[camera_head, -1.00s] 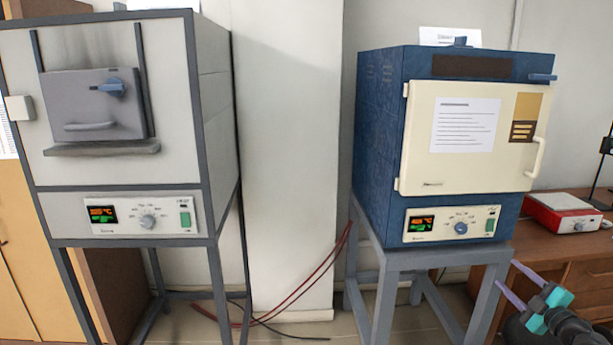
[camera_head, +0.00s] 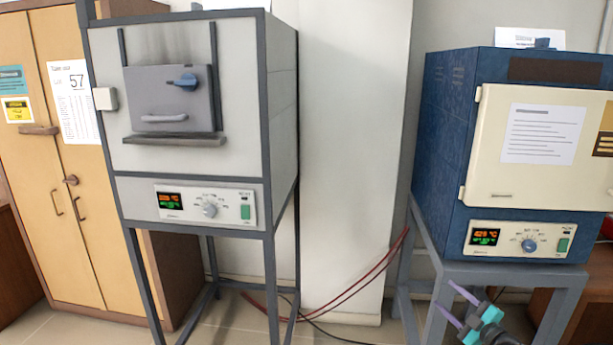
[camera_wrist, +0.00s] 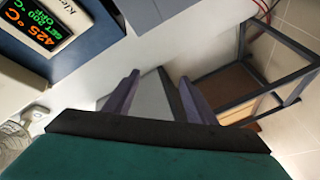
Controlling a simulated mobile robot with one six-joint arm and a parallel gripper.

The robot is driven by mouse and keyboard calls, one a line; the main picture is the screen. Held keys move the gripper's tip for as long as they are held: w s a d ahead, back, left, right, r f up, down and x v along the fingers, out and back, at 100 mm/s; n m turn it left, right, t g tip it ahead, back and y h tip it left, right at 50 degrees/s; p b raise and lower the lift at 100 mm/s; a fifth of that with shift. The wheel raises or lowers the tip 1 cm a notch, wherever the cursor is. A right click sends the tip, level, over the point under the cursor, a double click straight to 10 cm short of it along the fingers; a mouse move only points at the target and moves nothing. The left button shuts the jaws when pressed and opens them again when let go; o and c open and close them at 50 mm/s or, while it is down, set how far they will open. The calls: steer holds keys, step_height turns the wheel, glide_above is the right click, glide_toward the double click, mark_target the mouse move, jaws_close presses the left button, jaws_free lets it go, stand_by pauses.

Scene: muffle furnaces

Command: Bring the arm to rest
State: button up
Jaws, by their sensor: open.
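My gripper (camera_head: 459,306) shows at the bottom right of the head view, in front of the blue furnace's stand. Its two purple fingers are apart, with nothing between them. In the wrist view my gripper (camera_wrist: 158,98) is also open and empty. The blue furnace (camera_head: 440,140) with a cream door (camera_head: 540,185) stands at the right, its door shut. Part of its control panel (camera_wrist: 45,30) shows tilted at the upper left of the wrist view. The rest of my arm is mostly out of the head view.
A grey furnace (camera_head: 190,60) on a dark frame stands left of centre, its small door shut. A tan cabinet (camera_head: 75,240) is at the far left. Red cables (camera_head: 350,285) run along the floor between the stands. A grey metal stand (camera_head: 510,275) carries the blue furnace.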

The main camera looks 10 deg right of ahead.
steer(key=w+a+f+m, duration=0.1)
steer(key=w+a+f, duration=0.25)
steer(key=a, duration=0.25)
steer(key=w+a+f+m+g, duration=0.1)
steer(key=w+a+f, duration=0.2)
steer(key=a+f, duration=0.3)
steer(key=w+a+f+m, duration=0.1)
steer(key=w+a+f, duration=0.2)
steer(key=a, duration=0.4)
steer(key=s+a+f+m+g+h, duration=0.3)
steer(key=a+f+m+g, duration=0.1)
steer(key=a+f, duration=0.95)
steer(key=s+a+f+m+g+h, duration=0.3)
steer(key=s+f+g, duration=0.6)
steer(key=s+f, duration=1)
steer(key=s+a+r+m+g+y, duration=0.1)
steer(key=s+g, duration=0.3)
steer(key=s, duration=0.6)
steer(key=s+a+r+m+g+y, duration=0.1)
steer(key=s+a+g, duration=0.3)
steer(key=s, duration=0.7)
steer(key=shift+s+a+g+y, duration=0.15)
steer(key=shift+s+g+y, duration=0.05)
steer(key=shift+g+y, duration=0.4)
